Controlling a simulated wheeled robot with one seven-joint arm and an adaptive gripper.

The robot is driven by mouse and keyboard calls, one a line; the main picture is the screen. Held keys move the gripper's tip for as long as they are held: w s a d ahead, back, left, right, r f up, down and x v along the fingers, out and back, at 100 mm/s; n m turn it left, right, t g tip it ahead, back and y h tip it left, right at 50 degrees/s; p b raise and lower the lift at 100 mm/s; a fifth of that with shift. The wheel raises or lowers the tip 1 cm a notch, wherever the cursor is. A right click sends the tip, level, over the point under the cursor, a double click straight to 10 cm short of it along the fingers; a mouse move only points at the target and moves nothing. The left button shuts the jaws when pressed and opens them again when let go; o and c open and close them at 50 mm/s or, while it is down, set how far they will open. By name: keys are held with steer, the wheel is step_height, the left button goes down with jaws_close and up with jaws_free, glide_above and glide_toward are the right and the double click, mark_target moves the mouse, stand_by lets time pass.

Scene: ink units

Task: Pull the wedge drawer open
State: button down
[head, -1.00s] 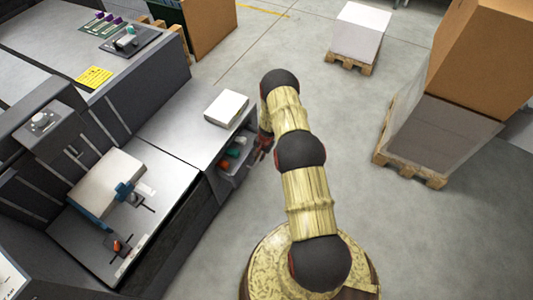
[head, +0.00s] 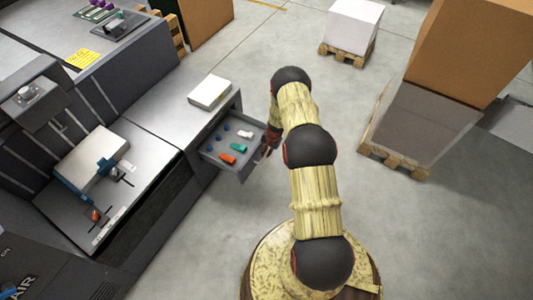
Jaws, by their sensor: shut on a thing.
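The wedge drawer (head: 222,163) stands pulled out from the grey cabinet, below the worktop. Inside it lie an orange wedge (head: 227,158), a green wedge (head: 238,147), a white piece (head: 245,134) and several small blue pieces. My gripper (head: 266,150) is at the drawer's front on its right side, shut on the drawer handle. The handle and fingertips are small and partly hidden by my arm.
A white paper stack (head: 210,92) lies on the worktop above the drawer. A machine bed (head: 125,195) with paper is at left. Pallets with a white stack (head: 352,27) and brown boxes (head: 462,50) stand at the back and right. Grey floor is clear around my base.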

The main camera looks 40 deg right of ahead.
steer(key=c, duration=1.9)
jaws_free()
steer(key=r, duration=0.4)
steer(key=s+r, duration=0.1)
steer(key=r, duration=0.2)
steer(key=s+d+r, duration=0.1)
steer(key=r, duration=0.3)
steer(key=shift+r, duration=0.35)
